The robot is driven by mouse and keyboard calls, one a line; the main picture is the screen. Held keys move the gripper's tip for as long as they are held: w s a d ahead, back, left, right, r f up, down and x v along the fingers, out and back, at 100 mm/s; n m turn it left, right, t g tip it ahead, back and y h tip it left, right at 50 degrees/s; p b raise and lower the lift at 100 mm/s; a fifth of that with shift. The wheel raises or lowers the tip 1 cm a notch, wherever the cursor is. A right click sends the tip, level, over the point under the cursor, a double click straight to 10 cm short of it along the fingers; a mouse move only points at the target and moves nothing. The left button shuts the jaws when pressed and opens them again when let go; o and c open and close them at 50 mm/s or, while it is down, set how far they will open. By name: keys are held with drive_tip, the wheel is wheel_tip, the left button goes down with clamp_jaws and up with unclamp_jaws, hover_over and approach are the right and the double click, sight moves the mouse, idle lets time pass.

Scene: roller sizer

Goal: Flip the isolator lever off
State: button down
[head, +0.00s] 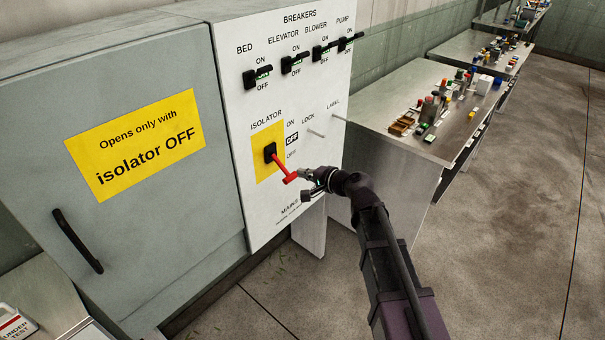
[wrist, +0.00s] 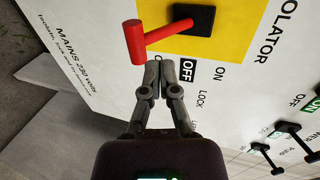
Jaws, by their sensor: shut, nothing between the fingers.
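The isolator lever is a red bar with a crosswise grip (head: 290,178), on a black pivot block (head: 270,152) over a yellow plate (head: 266,170). In the head view it slopes down and out from the panel. The small black window beside it reads OFF (head: 292,138). In the wrist view the red lever (wrist: 168,32) lies just past my fingertips. My gripper (head: 309,174) is shut and empty, close to the lever's grip end; in the wrist view its fingertips (wrist: 159,66) sit together beside the lever. I cannot tell whether they touch it.
A row of breaker levers (head: 288,65) runs along the panel top. Two pegs, lock (head: 316,133) and label (head: 340,118), stick out right of the isolator. A grey cabinet door (head: 110,150) is shut at left. A cluttered metal bench (head: 375,110) stands at right.

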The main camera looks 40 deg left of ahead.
drive_tip(key=s+d, duration=0.1)
drive_tip(key=d, duration=1.2)
drive_tip(key=shift+s, duration=0.25)
drive_tip(key=shift+d+f, duration=0.1)
drive_tip(key=shift+f, duration=0.05)
drive_tip(key=w+d+f+n+h+p, duration=0.15)
drive_tip(key=d+f+h, duration=0.25)
drive_tip(key=d, duration=0.6)
drive_tip(key=w+d+f+h, duration=0.2)
drive_tip(key=d+f+h, duration=0.1)
drive_tip(key=d, duration=0.8)
drive_tip(key=s+d+f+h, duration=0.1)
drive_tip(key=d+h, duration=0.2)
drive_tip(key=d, duration=0.9)
drive_tip(key=s+d+f+g+h+p, duration=0.1)
drive_tip(key=d+h, duration=0.3)
drive_tip(key=d, duration=0.8)
drive_tip(key=shift+s+d+f+g+p, duration=0.25)
drive_tip(key=shift+s+g+p, duration=0.05)
drive_tip(key=shift+s, duration=0.45)
drive_tip(key=shift+w, duration=0.2)
